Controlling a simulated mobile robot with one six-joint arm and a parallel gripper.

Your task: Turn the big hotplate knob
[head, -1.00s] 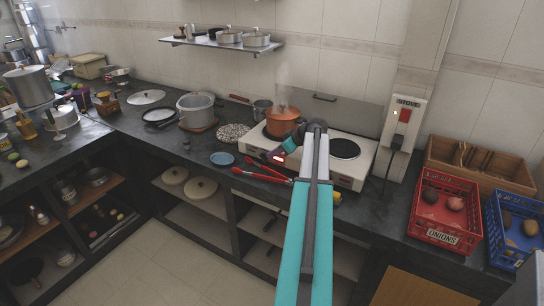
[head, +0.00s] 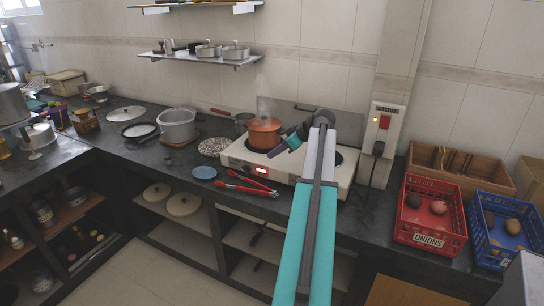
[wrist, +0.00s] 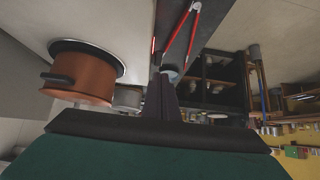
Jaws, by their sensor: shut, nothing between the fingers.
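In the wrist view my shut fingers (wrist: 161,88) point past the pot's side. The right burner is partly hidden behind my arm.
Red tongs (head: 247,183) lie on the counter in front of the hotplate, beside a blue plate (head: 204,172). A grey pot (head: 177,124) stands further left. A red crate (head: 430,237) and blue crate (head: 505,250) stand right. A wall switch (head: 384,122) is behind.

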